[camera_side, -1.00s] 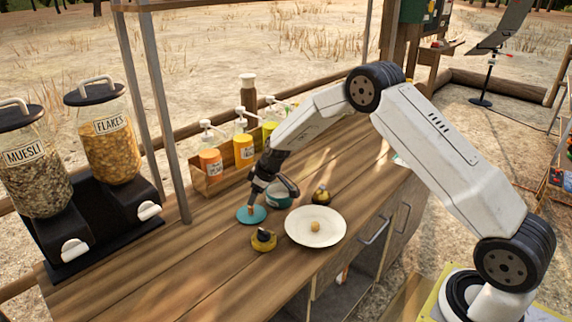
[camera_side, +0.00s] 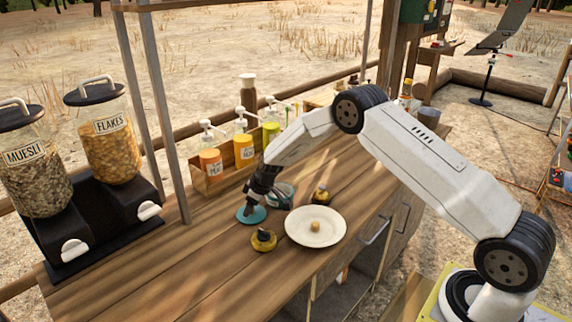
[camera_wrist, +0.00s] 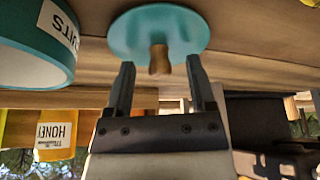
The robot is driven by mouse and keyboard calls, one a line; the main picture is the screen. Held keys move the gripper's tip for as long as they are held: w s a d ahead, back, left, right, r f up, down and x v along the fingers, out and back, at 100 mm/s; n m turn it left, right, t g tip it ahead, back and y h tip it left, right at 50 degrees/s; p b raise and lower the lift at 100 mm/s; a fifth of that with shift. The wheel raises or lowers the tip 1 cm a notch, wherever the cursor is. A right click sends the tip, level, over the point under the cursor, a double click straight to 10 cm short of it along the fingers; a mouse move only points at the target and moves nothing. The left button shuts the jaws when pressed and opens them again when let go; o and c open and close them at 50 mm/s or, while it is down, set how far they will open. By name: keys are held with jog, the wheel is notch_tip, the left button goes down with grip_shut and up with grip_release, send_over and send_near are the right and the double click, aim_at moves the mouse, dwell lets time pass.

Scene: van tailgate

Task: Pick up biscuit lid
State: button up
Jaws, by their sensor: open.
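The biscuit lid (camera_side: 252,215) is a round teal disc lying on the wooden counter. In the wrist view the lid (camera_wrist: 135,32) shows a small wooden knob (camera_wrist: 159,60) standing from its middle. My gripper (camera_wrist: 158,72) is open, with one finger on each side of the knob's tip and space between knob and fingers. In the side view my gripper (camera_side: 256,203) is right over the lid and hides part of it. The teal and white biscuit jar (camera_side: 281,195) stands open beside the lid, partly behind my gripper; its lettered label shows in the wrist view (camera_wrist: 58,30).
A white plate (camera_side: 316,238) with a small round biscuit lies right of the lid. Two small dark and yellow items (camera_side: 263,240) (camera_side: 321,195) flank the plate. A wooden rack (camera_side: 222,178) of pump bottles stands behind. Cereal dispensers (camera_side: 104,150) stand at left.

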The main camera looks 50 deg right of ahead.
dwell(0.4)
grip_shut()
jog(key=shift+r, duration=0.15)
jog(key=shift+r, duration=0.9)
jog(key=s+r, duration=1.1)
jog(key=s, duration=0.3)
jog(key=shift+a, duration=0.45)
